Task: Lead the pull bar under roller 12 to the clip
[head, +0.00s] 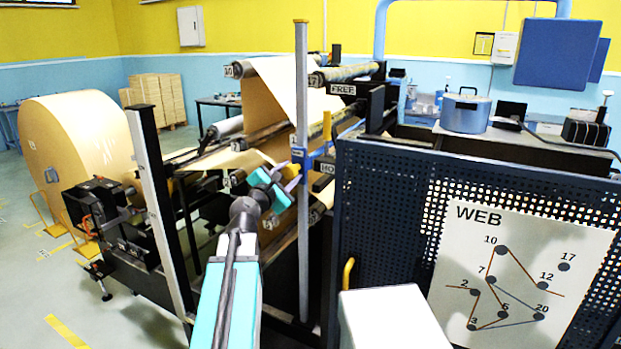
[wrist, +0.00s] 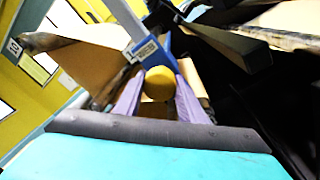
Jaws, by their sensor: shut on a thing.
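My gripper (head: 287,178), with purple fingers, is at the grey upright post in the middle of the head view. In the wrist view my gripper (wrist: 158,103) is shut on a yellow round knob (wrist: 160,80), which looks like the pull bar's grip. The rest of the bar is hidden or too small to tell. A blue bracket (head: 312,158) on the post is close beside the fingers; I cannot tell if it is the clip. Kraft web (head: 262,112) hangs from the roller labelled 10 (head: 238,70). I cannot make out roller 12's label.
The roller labelled 17 (head: 345,73) has a FREE tag. A large kraft roll (head: 75,140) stands at the left. A perforated dark guard (head: 390,200) with a WEB diagram (head: 515,270) blocks the right. Open floor shows at the lower left.

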